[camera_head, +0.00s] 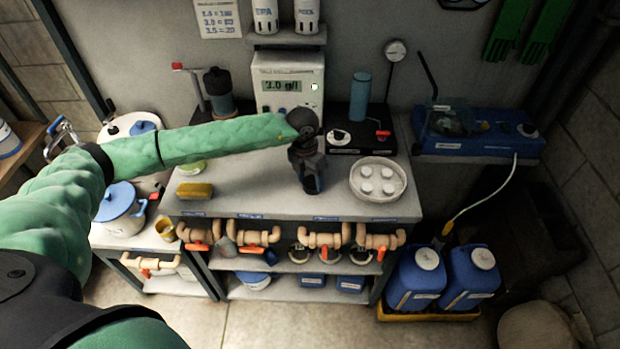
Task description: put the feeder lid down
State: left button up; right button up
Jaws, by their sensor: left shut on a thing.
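My left arm reaches in from the left across the bench, and its dark left gripper (311,180) points down above the middle of the grey bench top (250,188). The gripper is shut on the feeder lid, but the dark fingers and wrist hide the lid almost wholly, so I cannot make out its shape. I cannot tell whether it touches the bench. A round pale tray (360,192) with several white knobs stands just right of the gripper. My right gripper is not in view.
A yellow sponge (195,191) lies at the bench's front left. A meter (288,82) and a blue bottle (360,92) stand at the back. Pipes with orange valves (252,250) run below the front edge. Blue canisters (416,276) stand on the floor at right.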

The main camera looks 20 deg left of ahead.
aim_at(311, 183)
pick_arm(q)
jog(key=o, duration=1)
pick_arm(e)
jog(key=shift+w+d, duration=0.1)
pick_arm(q)
jog(key=shift+r, duration=0.1)
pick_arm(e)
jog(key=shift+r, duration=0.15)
pick_arm(q)
jog(key=shift+r, duration=0.35)
jog(key=r, duration=0.1)
jog(key=r+b, duration=0.2)
jog(key=shift+w+a, duration=0.15)
jog(key=shift+a, duration=0.1)
jog(key=shift+w+a+r+b, duration=0.15)
jog(key=shift+r+b, duration=0.45)
jog(key=shift+r, duration=0.75)
jog(key=shift+a+r+b, duration=0.2)
jog(key=shift+r+b, duration=0.4)
jog(key=shift+r, duration=0.75)
jog(key=shift+w+a+r+b, duration=0.15)
jog(key=shift+r+b, duration=0.45)
jog(key=shift+r, duration=0.75)
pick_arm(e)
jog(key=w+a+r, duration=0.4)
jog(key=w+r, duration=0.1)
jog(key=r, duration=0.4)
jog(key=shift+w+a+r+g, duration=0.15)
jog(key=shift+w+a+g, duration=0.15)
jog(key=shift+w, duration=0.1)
